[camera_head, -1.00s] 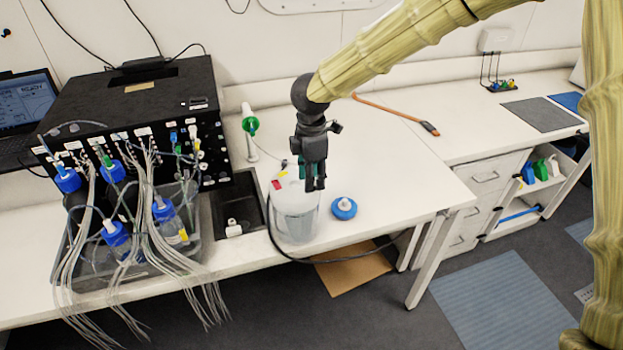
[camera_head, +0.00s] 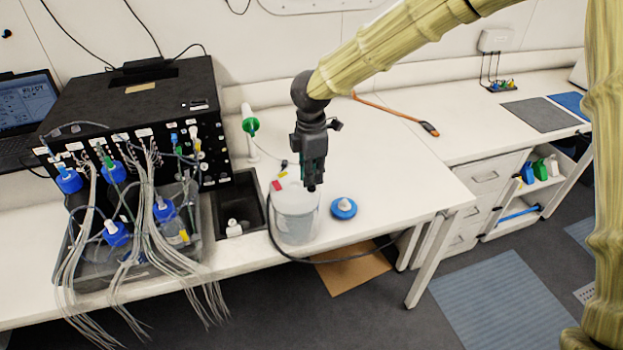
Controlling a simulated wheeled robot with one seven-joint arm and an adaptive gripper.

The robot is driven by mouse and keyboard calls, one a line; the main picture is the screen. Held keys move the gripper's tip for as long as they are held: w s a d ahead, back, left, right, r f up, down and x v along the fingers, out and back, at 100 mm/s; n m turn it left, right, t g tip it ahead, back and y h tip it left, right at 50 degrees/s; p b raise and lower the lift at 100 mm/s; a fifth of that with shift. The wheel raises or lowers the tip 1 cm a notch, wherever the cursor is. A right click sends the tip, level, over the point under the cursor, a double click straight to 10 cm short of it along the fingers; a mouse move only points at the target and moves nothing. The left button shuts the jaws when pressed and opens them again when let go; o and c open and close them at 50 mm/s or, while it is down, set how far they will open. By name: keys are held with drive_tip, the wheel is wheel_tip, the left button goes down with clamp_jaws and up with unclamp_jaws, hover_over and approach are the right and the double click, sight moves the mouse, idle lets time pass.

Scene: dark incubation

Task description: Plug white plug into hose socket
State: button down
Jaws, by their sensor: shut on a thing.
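My gripper (camera_head: 312,186), black with teal on the fingers, points down above the right rim of a whitish translucent bucket (camera_head: 296,222). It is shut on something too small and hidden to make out. A small white fitting (camera_head: 234,228) stands in the dark recessed tray (camera_head: 252,190) left of the bucket; I cannot tell whether it is the white plug. A black hose (camera_head: 345,259) runs from beside the bucket, below it and off to the right. I cannot make out the hose socket.
A blue cap with a white top (camera_head: 343,208) lies right of the bucket. A black instrument (camera_head: 140,112) with many tubes and blue-capped bottles fills the left. A white stand with a green part (camera_head: 250,125) is behind. The bench right of my gripper is mostly clear.

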drive_tip(key=shift+r+p, duration=1.5)
drive_tip(key=shift+r, duration=1)
wheel_tip(320, 180, up, 2)
drive_tip(key=shift+r+p, duration=0.1)
drive_tip(key=shift+p, duration=0.7)
drive_tip(key=shift+a, duration=0.25)
drive_tip(key=w+a, duration=0.2)
drive_tip(key=a, duration=2.1)
wheel_tip(320, 180, down, 24)
drive_tip(key=b, duration=0.9)
drive_tip(key=shift+a+r, duration=0.15)
